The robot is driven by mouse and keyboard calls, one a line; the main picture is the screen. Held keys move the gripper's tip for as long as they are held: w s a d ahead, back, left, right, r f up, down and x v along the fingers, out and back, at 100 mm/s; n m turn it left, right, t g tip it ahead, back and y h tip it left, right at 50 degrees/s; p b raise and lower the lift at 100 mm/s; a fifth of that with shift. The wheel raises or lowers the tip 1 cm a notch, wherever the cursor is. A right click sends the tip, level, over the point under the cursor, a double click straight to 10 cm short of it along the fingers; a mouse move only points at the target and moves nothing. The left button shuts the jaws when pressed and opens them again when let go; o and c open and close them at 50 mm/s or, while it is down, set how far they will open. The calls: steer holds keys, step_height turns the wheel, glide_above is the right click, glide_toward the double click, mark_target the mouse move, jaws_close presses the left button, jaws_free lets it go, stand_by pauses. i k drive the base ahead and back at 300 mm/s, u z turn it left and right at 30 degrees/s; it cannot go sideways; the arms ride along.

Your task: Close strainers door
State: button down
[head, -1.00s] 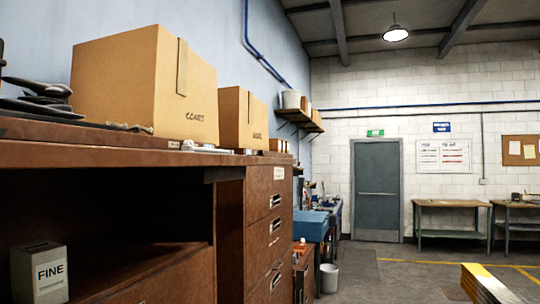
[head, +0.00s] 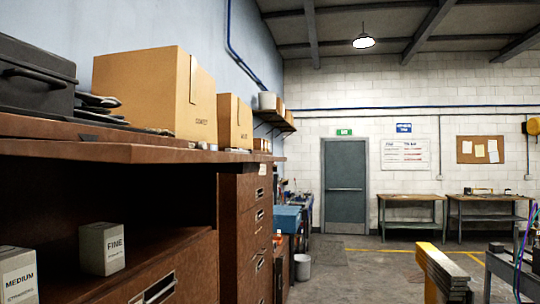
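The brown cabinet (head: 120,152) runs along the left wall. Under its top is an open, dark compartment holding a light box marked FINE (head: 102,249) and a box marked MEDIUM (head: 18,277), which is cut off at the left edge. Small print under the box labels is too blurred to read surely. Below the compartment is a brown front panel with a metal holder (head: 155,290), partly cut off by the bottom edge. I cannot tell whether this panel is the strainers door; no other door on the compartment is clear. My gripper is not in view.
A drawer stack (head: 238,235) stands right of the compartment. Cartons (head: 150,95) and a dark toolbox (head: 35,80) sit on top. A yellow and grey stack (head: 440,270) and a bench (head: 500,265) are at right. Open floor (head: 370,275) lies between.

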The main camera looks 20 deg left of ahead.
mark_target(231, 160)
steer(key=z, duration=0.2)
steer(key=k, duration=0.35)
steer(key=u, duration=0.7)
steer(key=i, duration=0.55)
steer(key=z, duration=0.8)
steer(key=k, duration=0.1)
steer(key=u, duration=2.55)
